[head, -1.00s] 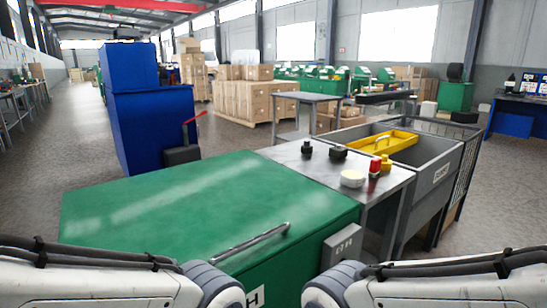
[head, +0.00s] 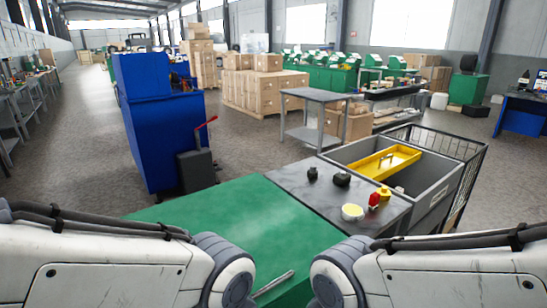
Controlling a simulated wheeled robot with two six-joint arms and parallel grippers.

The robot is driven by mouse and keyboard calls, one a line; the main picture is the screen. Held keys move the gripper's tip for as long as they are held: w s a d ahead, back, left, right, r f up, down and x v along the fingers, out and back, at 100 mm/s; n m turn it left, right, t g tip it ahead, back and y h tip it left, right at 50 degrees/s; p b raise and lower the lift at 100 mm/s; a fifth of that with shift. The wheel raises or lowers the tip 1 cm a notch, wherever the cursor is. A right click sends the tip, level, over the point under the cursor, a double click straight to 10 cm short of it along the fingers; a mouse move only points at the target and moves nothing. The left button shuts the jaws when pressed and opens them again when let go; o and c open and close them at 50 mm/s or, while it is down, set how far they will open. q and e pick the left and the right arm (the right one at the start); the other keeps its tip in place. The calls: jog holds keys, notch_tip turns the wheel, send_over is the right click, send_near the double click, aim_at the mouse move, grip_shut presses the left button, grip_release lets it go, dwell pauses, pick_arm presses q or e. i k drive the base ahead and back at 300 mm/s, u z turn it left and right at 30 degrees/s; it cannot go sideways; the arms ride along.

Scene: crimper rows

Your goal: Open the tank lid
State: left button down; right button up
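The green tank lid (head: 240,219) lies flat and looks closed in the head view, low in the middle. Its metal bar handle (head: 272,284) shows near the bottom edge, between my two arms. My arms cover the lid's left and right front parts. Neither gripper is in the picture; only upper arm links come in from the lower left and lower right.
A grey side table (head: 338,190) right of the lid holds small black items, a white-yellow round tub (head: 352,212) and a red bottle (head: 374,200). Beyond it is a grey bin (head: 430,188) with a yellow tray (head: 388,161). A blue machine (head: 160,130) stands behind left.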

aim_at(283, 237)
jog(key=u, duration=1.65)
jog(key=k, duration=0.95)
jog(key=z, duration=1)
jog(key=i, duration=0.5)
